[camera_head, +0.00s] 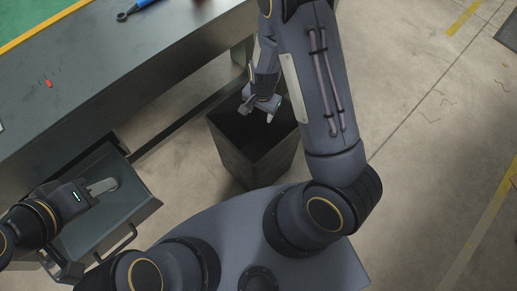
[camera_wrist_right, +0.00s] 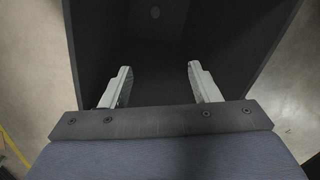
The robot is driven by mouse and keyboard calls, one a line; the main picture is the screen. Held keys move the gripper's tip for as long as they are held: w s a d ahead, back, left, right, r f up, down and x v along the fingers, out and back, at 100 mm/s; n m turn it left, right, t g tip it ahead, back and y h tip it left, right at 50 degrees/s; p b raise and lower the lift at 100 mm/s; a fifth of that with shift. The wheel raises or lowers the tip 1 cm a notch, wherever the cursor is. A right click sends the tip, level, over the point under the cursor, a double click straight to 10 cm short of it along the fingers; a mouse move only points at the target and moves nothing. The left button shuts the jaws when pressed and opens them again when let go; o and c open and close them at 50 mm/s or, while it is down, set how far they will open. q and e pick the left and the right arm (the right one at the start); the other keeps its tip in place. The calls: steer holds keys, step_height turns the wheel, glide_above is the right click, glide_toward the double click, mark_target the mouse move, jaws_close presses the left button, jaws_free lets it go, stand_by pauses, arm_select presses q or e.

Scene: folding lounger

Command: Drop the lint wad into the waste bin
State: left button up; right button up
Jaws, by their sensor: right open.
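The waste bin (camera_head: 250,168) is a dark, open-topped square box on the floor beside the bench. My right gripper (camera_head: 256,113) is over the bin's opening, fingers pointing down into it. In the right wrist view its two fingers (camera_wrist_right: 159,82) are apart with nothing between them, and the dark bin walls (camera_wrist_right: 268,45) surround them.
The dark bench (camera_head: 130,75) fills the upper left, with a blue-handled tool (camera_head: 135,10) and a small red item (camera_head: 49,83) on it. Concrete floor right of the bin is mostly clear.

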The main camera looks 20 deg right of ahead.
step_height(320, 180, up, 5)
steer(key=shift+s+p, duration=0.15)
steer(key=shift+p, duration=0.35)
steer(key=shift+d, duration=0.1)
steer(key=s+r+n+t+y, duration=0.1)
steer(key=s+r+n+y, duration=0.15)
steer(key=r, duration=0.55)
steer(key=s+r+n+t+y, duration=0.15)
steer(key=s+r, duration=0.25)
steer(key=r, duration=0.5)
steer(key=s+r+n+t, duration=0.3)
steer(key=s+r+n, duration=0.3)
steer(key=s, duration=0.7)
step_height(320, 180, up, 15)
steer(key=p, duration=1.4)
steer(key=shift+w+r+m+h, duration=0.2)
steer(key=shift+w+m+h, duration=0.1)
steer(key=shift+m, duration=0.1)
steer(key=shift+c, duration=0.5)
